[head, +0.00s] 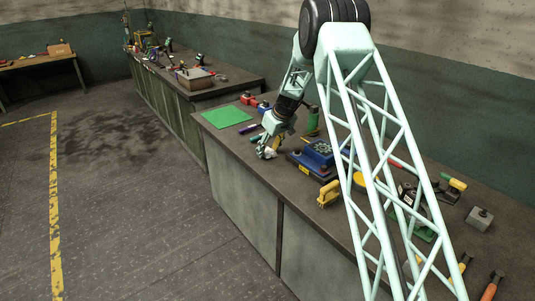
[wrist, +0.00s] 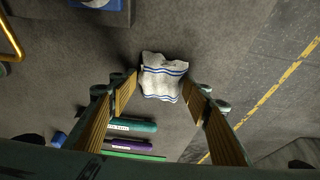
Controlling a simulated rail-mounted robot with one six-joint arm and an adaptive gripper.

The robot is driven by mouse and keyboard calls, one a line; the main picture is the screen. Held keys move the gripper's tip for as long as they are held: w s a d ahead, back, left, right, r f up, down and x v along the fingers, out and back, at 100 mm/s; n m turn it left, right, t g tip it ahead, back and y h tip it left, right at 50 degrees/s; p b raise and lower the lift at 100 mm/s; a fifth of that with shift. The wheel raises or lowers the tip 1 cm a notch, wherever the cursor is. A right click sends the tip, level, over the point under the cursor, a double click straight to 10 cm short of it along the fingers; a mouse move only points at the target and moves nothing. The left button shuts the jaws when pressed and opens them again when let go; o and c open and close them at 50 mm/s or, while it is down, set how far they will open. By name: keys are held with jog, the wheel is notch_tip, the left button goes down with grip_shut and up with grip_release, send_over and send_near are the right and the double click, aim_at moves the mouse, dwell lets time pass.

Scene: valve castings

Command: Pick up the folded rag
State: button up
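The folded rag (wrist: 163,66), white with blue stripes, lies on the grey workbench (wrist: 225,60) near its front edge. My gripper (wrist: 160,82) is open above it in the wrist view, with one finger on each side of the rag. The left fingertip looks very close to the rag's edge; I cannot tell whether it touches. In the head view my gripper (head: 267,151) is low over the bench, and only a small white part of the rag (head: 270,153) shows beside the fingers.
A green marker (wrist: 132,125) and a purple marker (wrist: 130,145) lie close by, with a green mat (head: 227,116) beyond. The bench's front edge drops to the floor (head: 150,220).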

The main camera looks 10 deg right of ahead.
aim_at(268, 150)
jog(key=c, duration=0.8)
jog(key=shift+r, duration=0.15)
jog(key=shift+r+p, duration=0.3)
jog(key=shift+r, duration=1.35)
jog(key=s+d, duration=0.1)
jog(key=s, duration=0.4)
jog(key=s+d+r, duration=0.1)
jog(key=s, duration=0.4)
jog(key=s+d+b, duration=0.1)
jog(key=s, duration=0.4)
jog(key=shift+s+d+r, duration=0.2)
jog(key=shift+s+d, duration=0.1)
jog(key=shift+d, duration=0.05)
jog(key=shift+o, duration=0.5)
jog(key=shift+r, duration=0.1)
